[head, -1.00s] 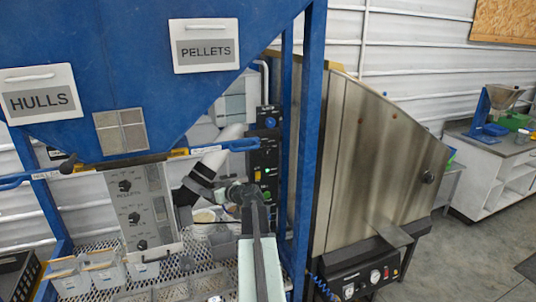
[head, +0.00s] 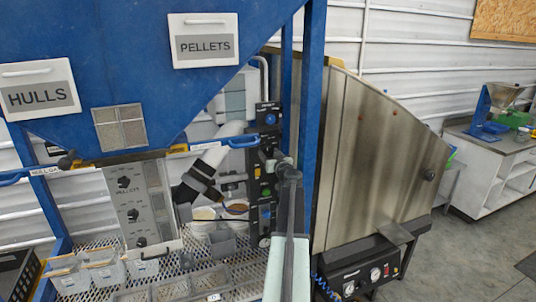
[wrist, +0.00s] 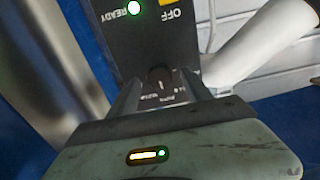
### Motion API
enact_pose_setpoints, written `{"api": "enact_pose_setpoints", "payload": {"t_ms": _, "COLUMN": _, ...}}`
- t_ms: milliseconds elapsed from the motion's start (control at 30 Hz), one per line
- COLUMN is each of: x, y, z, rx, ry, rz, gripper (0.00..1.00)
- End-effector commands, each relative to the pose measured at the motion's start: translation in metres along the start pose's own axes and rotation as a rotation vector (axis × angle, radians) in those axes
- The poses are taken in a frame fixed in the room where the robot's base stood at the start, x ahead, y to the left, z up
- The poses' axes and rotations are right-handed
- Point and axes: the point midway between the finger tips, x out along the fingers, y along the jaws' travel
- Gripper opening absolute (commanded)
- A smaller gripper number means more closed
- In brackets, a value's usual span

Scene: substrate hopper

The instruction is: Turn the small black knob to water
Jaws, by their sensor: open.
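In the wrist view the panel (wrist: 118,40) appears upside down, with READY and OFF labels. A small black knob (wrist: 160,76) on it shows between the fingertips of my gripper (wrist: 160,92). My gripper is open and empty; I cannot tell whether either finger touches the knob. Its label is too small to read, so its setting is unclear. In the head view my gripper (head: 272,161) is at the panel's upper-middle part and hides some of it.
A blue post (head: 311,125) rises close to the right of my arm. Trays and cups (head: 100,272) lie on the mesh shelf below. A large steel cabinet (head: 370,165) stands right.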

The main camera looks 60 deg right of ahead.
Motion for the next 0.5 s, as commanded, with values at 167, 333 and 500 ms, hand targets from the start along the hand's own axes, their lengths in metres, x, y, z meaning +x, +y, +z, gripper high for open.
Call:
{"api": "enact_pose_setpoints", "payload": {"t_ms": 167, "x": 0.0145, "y": 0.0003, "z": 0.0, "rx": 0.0, "ry": 0.0, "rz": 0.0, "gripper": 0.57}}
{"api": "enact_pose_setpoints", "payload": {"t_ms": 333, "x": 0.0135, "y": 0.0002, "z": 0.0001, "rx": 0.0, "ry": 0.0, "rz": 0.0, "gripper": 0.55}}
{"api": "enact_pose_setpoints", "payload": {"t_ms": 500, "x": 0.0133, "y": 0.0002, "z": 0.0001, "rx": 0.0, "ry": 0.0, "rz": 0.0, "gripper": 0.07}}
